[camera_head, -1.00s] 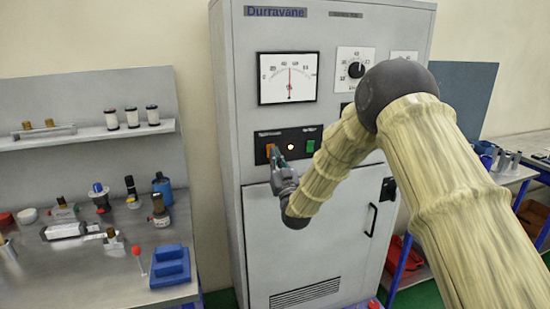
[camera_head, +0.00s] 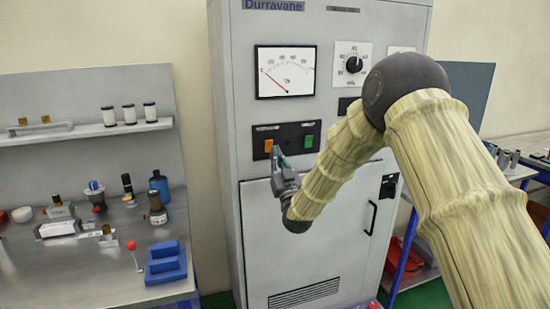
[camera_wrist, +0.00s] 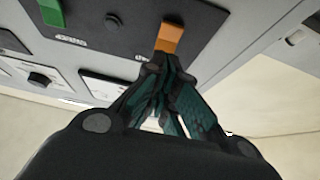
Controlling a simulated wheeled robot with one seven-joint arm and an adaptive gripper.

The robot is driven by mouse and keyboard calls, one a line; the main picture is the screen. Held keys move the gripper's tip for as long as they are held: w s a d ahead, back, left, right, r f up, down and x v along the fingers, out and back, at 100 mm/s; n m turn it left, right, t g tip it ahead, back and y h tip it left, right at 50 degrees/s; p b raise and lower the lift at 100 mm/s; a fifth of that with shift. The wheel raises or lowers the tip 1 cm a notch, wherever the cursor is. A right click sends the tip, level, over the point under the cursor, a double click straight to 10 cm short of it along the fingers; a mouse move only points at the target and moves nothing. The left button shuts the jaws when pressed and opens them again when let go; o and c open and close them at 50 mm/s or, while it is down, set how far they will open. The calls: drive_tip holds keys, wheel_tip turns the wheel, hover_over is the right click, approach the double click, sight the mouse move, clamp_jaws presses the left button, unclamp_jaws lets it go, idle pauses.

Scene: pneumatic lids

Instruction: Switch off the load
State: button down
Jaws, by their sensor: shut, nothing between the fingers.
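The grey cabinet (camera_head: 225,160) has a black switch panel (camera_head: 290,131) with an orange switch (camera_head: 268,145) at left and a green one (camera_head: 308,141) at right. The orange switch (camera_wrist: 170,38) and green switch (camera_wrist: 50,12) also show in the wrist view, with a dark, unlit lamp (camera_wrist: 113,20) between them. My gripper (camera_head: 276,151) is shut and empty, its tips just at the lower end of the orange switch. I cannot tell whether they touch it. The gauge (camera_head: 286,72) above has its needle at the low left end.
A dial knob (camera_head: 354,64) sits right of the gauge. The cabinet door has a black handle (camera_head: 372,218). At left, a workbench (camera_head: 85,280) holds small parts and a blue block (camera_head: 166,264). A side table (camera_head: 520,175) stands at right.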

drive_tip(key=w+f+b+v, duration=0.1)
drive_tip(key=b+v, duration=0.3)
drive_tip(key=v, duration=0.6)
drive_tip(key=shift+a+f, duration=0.15)
drive_tip(key=shift+f, duration=0.35)
drive_tip(key=shift+r, duration=0.1)
